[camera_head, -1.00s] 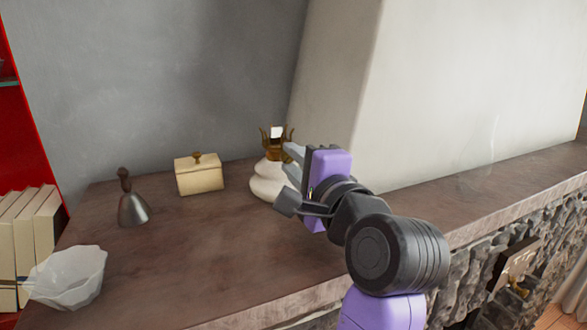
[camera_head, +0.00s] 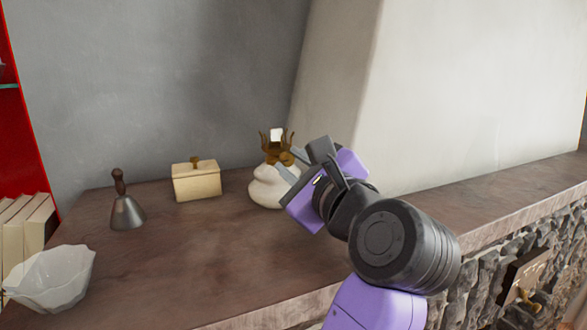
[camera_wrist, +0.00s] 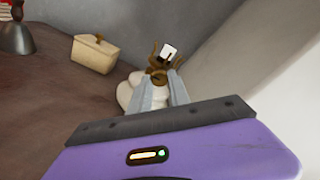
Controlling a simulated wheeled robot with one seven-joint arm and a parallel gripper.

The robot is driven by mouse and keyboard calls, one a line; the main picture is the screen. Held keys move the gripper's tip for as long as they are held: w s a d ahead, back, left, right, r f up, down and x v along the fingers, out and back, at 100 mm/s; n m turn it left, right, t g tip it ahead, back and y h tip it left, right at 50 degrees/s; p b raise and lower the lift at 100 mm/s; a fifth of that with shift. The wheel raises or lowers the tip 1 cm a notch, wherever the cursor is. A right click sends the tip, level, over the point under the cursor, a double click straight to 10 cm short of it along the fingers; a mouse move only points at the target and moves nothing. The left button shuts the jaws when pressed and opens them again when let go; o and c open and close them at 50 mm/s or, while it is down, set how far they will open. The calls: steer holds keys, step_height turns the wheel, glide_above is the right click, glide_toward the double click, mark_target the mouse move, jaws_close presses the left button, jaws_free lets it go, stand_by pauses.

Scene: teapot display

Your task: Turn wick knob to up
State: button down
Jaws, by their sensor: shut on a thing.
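The oil lamp has a white rounded base (camera_head: 268,190) and a brass crown-like burner (camera_head: 274,150). It stands upright at the back of the mantel, and its base (camera_wrist: 126,92) also shows in the wrist view. The brass wick knob (camera_head: 287,158) sits on the burner's right side. In the wrist view the knob (camera_wrist: 157,76) lies between the fingertips. My gripper (camera_head: 290,165) is shut on the wick knob, reaching in from the right with its jaws rolled to a slant. The fingers partly hide the knob and base.
A cream lidded box (camera_head: 197,182) and a hand bell (camera_head: 126,208) stand left of the lamp. A white faceted bowl (camera_head: 50,280) is at the front left. The brown mantel top (camera_head: 185,255) is clear in front. A pale wall (camera_head: 440,90) rises close behind on the right.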

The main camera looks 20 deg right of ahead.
steer(key=shift+f+m, duration=0.1)
steer(key=shift+m, duration=0.2)
steer(key=c, duration=1.2)
jaws_free()
steer(key=shift+c, duration=0.2)
steer(key=shift+s, duration=0.1)
